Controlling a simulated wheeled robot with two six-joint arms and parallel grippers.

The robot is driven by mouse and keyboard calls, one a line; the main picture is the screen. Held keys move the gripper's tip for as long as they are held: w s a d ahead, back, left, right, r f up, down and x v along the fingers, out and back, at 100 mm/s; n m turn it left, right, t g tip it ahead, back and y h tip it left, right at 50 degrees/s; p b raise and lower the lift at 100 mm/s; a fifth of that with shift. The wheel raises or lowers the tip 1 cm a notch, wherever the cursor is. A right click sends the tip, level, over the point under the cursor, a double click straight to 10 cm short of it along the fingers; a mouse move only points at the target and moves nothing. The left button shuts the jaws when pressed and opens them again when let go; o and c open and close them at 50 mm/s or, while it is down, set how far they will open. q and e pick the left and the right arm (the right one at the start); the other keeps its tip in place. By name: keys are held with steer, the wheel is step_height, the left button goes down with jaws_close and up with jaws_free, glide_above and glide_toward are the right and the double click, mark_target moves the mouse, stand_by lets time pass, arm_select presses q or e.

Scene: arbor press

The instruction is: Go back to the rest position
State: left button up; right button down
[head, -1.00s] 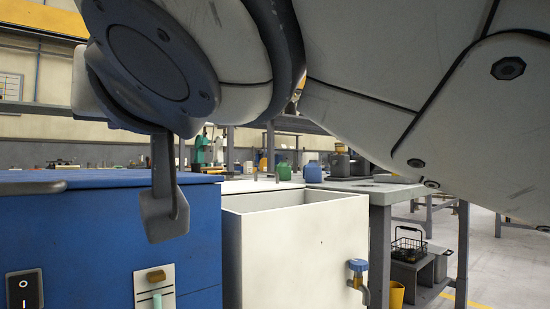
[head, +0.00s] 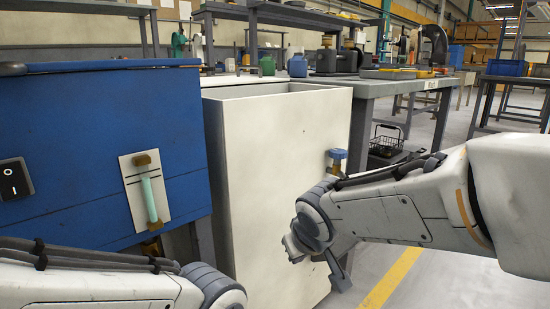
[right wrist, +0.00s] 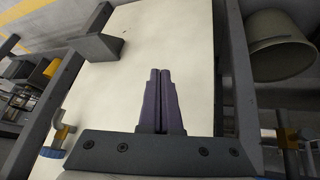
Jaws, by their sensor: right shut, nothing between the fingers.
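My right arm comes in from the right in the head view, low in front of a white tank. Its gripper (head: 338,277) is partly hidden behind the wrist. The right wrist view shows the two dark fingers of this gripper (right wrist: 158,75) pressed together and empty, with the tank's pale wall behind them. My left arm shows only as a pale link at the bottom left of the head view, and its gripper is outside the picture.
The white tank (head: 268,170) with a blue-handled valve (head: 336,158) stands close to my right arm. A blue cabinet (head: 80,150) stands at the left. A grey workbench (head: 385,88) is behind. Open floor with a yellow line (head: 392,275) lies at the right.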

steer(key=s+d+f+m+g+h, duration=0.1)
steer(key=s+d+f+m+g, duration=0.1)
steer(key=s+d+f, duration=0.4)
steer(key=s+d+f+m+g, duration=0.2)
steer(key=s+d+f+m, duration=0.15)
steer(key=d+f, duration=0.4)
steer(key=s+a+r+n+g+p, duration=0.1)
steer(key=s+a+r+n+p, duration=0.2)
steer(key=s+a+r+p, duration=0.4)
steer(key=s+a+r+n+g+y+p, duration=0.1)
steer(key=s+a+r+n+p, duration=0.15)
steer(key=r+p, duration=0.45)
steer(key=s+a+r+n+g+p, duration=0.1)
steer(key=s+a+r+n+p, duration=0.3)
steer(key=r, duration=0.6)
step_height(320, 180, up, 36)
steer(key=m+p, duration=0.1)
steer(key=p, duration=3.5)
steer(key=shift+s, duration=0.15)
